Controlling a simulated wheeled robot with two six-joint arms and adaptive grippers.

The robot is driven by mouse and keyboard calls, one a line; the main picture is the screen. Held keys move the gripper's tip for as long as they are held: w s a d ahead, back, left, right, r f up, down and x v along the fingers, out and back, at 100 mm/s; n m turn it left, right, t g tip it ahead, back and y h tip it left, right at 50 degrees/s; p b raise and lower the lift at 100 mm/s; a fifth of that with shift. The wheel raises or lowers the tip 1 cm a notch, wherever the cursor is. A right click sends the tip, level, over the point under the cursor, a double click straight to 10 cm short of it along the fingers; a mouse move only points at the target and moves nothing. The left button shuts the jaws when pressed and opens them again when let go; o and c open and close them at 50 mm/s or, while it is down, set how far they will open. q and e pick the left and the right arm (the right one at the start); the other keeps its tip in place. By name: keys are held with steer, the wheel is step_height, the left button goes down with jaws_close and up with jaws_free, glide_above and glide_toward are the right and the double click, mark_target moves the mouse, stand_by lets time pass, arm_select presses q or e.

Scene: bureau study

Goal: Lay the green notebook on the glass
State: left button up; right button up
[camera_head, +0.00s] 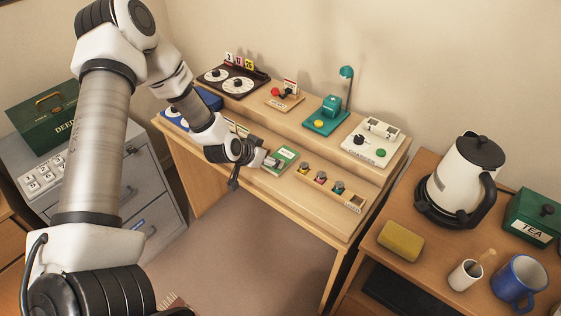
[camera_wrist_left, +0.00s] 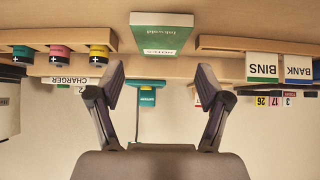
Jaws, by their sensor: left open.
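The green notebook (camera_head: 285,157) lies on the desk's lower front surface, just beyond my left gripper (camera_head: 264,160) in the head view. In the left wrist view the notebook (camera_wrist_left: 163,32) appears upside down, with pale lettering on its cover. It lies beyond the spread fingers of my left gripper (camera_wrist_left: 161,82), which is open with nothing between its fingers. I cannot pick out the glass for certain; a blue device (camera_head: 173,122) is partly hidden behind my left arm. My right gripper is not in view.
The charger (camera_head: 370,143) and a teal lamp (camera_head: 346,73) are on the raised shelf. A kettle (camera_head: 461,180) stands on the right cabinet. The desk's front strip (camera_head: 285,197) is clear.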

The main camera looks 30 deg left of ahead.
arm_select(q)
steer(key=x, duration=0.7)
steer(key=shift+r, duration=0.15)
steer(key=c, duration=0.9)
